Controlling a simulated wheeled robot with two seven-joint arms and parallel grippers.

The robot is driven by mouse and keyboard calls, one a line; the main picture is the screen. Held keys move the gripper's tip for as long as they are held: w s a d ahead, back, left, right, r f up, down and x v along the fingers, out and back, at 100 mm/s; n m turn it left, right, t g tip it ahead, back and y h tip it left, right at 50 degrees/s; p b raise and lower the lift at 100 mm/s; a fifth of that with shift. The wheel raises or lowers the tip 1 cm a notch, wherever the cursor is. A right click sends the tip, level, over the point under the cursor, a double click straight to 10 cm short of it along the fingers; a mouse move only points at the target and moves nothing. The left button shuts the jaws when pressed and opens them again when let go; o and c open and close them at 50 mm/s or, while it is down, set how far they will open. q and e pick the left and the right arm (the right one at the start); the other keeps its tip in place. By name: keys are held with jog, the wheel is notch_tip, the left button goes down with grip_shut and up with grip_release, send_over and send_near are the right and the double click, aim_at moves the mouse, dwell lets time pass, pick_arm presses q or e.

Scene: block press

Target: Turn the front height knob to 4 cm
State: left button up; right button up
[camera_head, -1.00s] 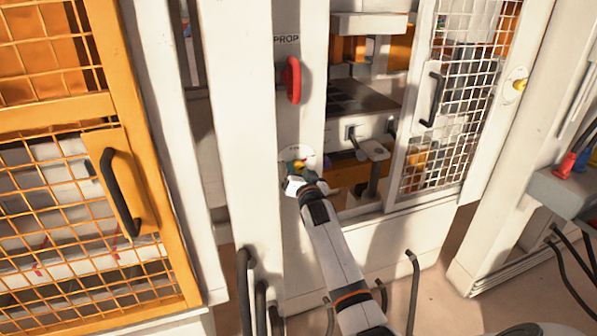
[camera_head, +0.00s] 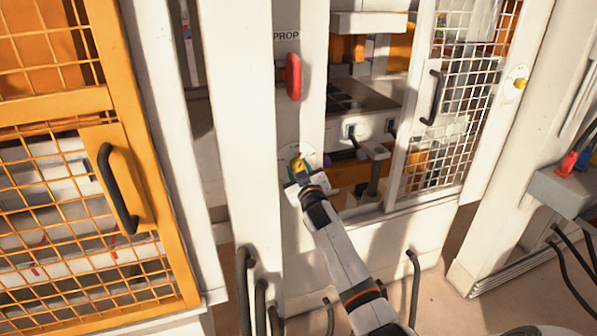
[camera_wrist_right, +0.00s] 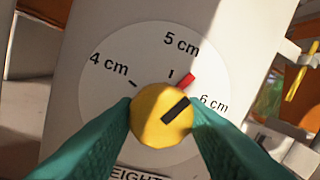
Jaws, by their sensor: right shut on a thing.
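The front height knob is a round yellow knob (camera_wrist_right: 150,122) with a black bar, on a white dial (camera_wrist_right: 110,95) marked 4 cm, 5 cm and 6 cm. Its red pointer (camera_wrist_right: 187,80) sits between the 5 cm tick and the 6 cm mark. My right gripper (camera_wrist_right: 161,112) is shut on the knob, with one teal finger on each side. In the head view my right gripper (camera_head: 301,168) is at the white panel below the red knob, and the dial is mostly covered. My left gripper is not in view.
A red PROP knob (camera_head: 293,77) sits on the panel above. A mesh door (camera_head: 445,130) with a black handle is to the right. Another yellow knob (camera_head: 520,84) is on the right post. An orange mesh guard (camera_head: 150,200) stands at left. Several black bent rods rise below.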

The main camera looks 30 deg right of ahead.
jog(key=n, duration=0.5)
jog(key=shift+d+f+y, duration=0.1)
jog(key=shift+y, duration=0.2)
jog(key=n+t, duration=0.1)
jog(key=n, duration=0.5)
jog(key=shift+y+b, duration=0.35)
jog(key=shift+y, duration=0.05)
jog(key=n, duration=0.5)
jog(key=shift+d+y, duration=0.1)
jog(key=shift+y, duration=0.3)
jog(key=n+p, duration=0.1)
jog(key=n, duration=0.3)
jog(key=shift+n+y, duration=0.3)
jog(key=o, duration=1)
jog(key=shift+s, duration=0.15)
jog(key=s, duration=0.4)
jog(key=s+a, duration=0.1)
jog(key=s, duration=0.2)
jog(key=s+a, duration=0.1)
jog(key=s, duration=0.3)
jog(key=shift+s+f+b, duration=0.25)
jog(key=shift+s+b, duration=0.1)
jog(key=shift+b, duration=0.05)
